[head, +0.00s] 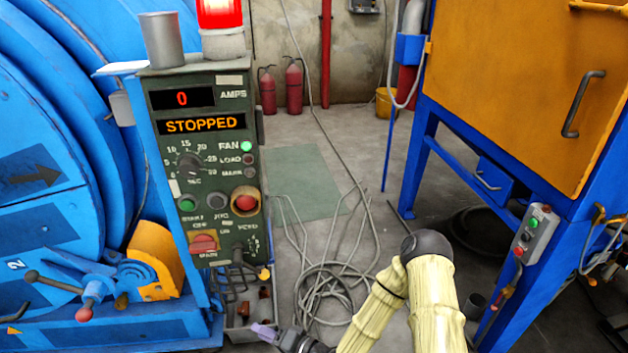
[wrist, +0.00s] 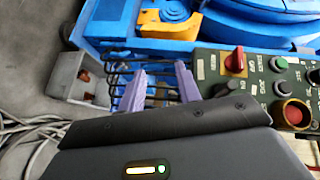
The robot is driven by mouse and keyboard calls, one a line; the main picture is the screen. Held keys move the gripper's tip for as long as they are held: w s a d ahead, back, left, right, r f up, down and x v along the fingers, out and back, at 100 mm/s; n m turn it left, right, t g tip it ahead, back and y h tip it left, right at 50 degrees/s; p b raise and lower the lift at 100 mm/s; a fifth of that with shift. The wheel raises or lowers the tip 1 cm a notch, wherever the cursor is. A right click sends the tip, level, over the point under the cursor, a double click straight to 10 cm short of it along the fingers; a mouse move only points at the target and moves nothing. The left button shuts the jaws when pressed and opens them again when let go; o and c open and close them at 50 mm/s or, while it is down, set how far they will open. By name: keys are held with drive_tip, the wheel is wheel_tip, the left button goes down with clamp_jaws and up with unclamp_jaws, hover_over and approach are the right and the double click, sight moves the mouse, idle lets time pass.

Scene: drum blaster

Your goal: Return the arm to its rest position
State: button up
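My arm (head: 434,300), in a cream ribbed sleeve with a dark joint at its bend, rises from the bottom of the head view and reaches down to the left. My gripper (head: 265,332) shows small at the bottom of the head view, below the green control panel (head: 212,150). In the wrist view my gripper (wrist: 160,82) has its two pale purple fingers apart with nothing visible between them. The panel's red rotary switch (wrist: 235,62) lies to the right of the fingers, apart from them.
The blue drum machine (head: 50,190) fills the left side. A blue frame with an orange cabinet (head: 530,80) stands on the right. Grey cables (head: 325,290) lie coiled on the floor between them. A grey tray (wrist: 78,78) sits left of the fingers. The panel display reads STOPPED.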

drive_tip(key=w+d+r+n+g+h+p, duration=0.1)
drive_tip(key=d+r+n+h, duration=0.1)
drive_tip(key=d+r+h, duration=0.3)
drive_tip(key=d+r+n+g+h+p, duration=0.1)
drive_tip(key=d+h, duration=0.1)
drive_tip(key=d, duration=0.5)
drive_tip(key=w+d+r+n+g+h+p, duration=0.1)
drive_tip(key=d+r+n+h, duration=0.1)
drive_tip(key=d+r+h, duration=0.3)
drive_tip(key=s+d+r+m+g+h+p, duration=0.2)
drive_tip(key=s+d+r, duration=0.85)
drive_tip(key=r, duration=0.25)
drive_tip(key=w+p+v, duration=0.3)
drive_tip(key=p+v, duration=1.5)
drive_tip(key=p, duration=0.1)
drive_tip(key=w+a+r+p+v, duration=0.1)
drive_tip(key=w+p+v, duration=0.3)
drive_tip(key=p+v, duration=1.5)
drive_tip(key=shift+a+r, duration=0.2)
drive_tip(key=shift+r, duration=0.35)
drive_tip(key=shift+o, duration=0.4)
drive_tip(key=shift+a+f, duration=0.1)
drive_tip(key=shift+a, duration=0.05)
